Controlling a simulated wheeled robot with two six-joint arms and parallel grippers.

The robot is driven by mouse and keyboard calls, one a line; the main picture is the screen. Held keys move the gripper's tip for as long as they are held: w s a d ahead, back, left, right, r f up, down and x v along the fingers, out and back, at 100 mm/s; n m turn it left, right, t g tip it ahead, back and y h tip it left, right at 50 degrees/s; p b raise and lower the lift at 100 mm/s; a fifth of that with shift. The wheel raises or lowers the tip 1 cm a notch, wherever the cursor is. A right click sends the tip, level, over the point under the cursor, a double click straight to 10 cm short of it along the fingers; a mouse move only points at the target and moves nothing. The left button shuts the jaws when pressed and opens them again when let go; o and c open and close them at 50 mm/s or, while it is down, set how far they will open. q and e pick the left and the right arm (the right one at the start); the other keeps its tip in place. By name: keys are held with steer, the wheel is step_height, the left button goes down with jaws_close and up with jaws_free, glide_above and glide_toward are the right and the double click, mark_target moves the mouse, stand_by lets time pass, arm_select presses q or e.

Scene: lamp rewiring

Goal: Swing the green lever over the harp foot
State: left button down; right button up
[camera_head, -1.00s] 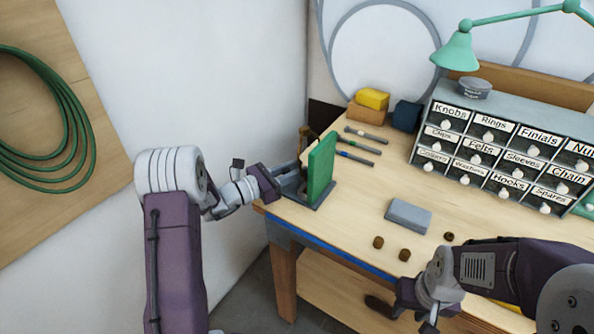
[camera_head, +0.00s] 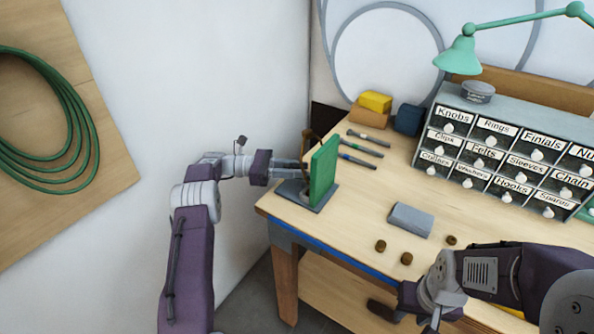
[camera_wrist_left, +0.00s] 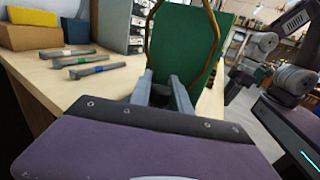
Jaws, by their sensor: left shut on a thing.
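A green upright plate (camera_head: 323,168) stands on a dark base (camera_head: 318,203) at the table's left corner; it also fills the middle of the left wrist view (camera_wrist_left: 186,50). A thin brass harp loop (camera_wrist_left: 149,35) rises in front of the plate, its foot between my left fingers. My left gripper (camera_head: 303,170) is beside the plate's left face, shut on the harp near a dark piece (camera_wrist_left: 160,95); the fingers hide the exact contact. I cannot make out a separate green lever. My right gripper (camera_head: 430,326) is low at the bottom edge, its fingertips unclear.
Several pen-like tools (camera_head: 361,152) lie behind the plate. Yellow (camera_head: 375,101) and dark blue (camera_head: 409,118) blocks stand farther back. A grey block (camera_head: 410,219) and small brown knobs (camera_head: 406,258) lie mid-table. A labelled drawer cabinet (camera_head: 505,150) stands at right.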

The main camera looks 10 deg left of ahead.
arm_select(q)
steer(key=shift+m+g, duration=0.3)
steer(key=shift+g, duration=0.2)
arm_select(e)
steer(key=shift+f, duration=0.1)
arm_select(q)
steer(key=c, duration=1.5)
jaws_free()
steer(key=shift+w, duration=0.1)
steer(key=shift+d, duration=0.1)
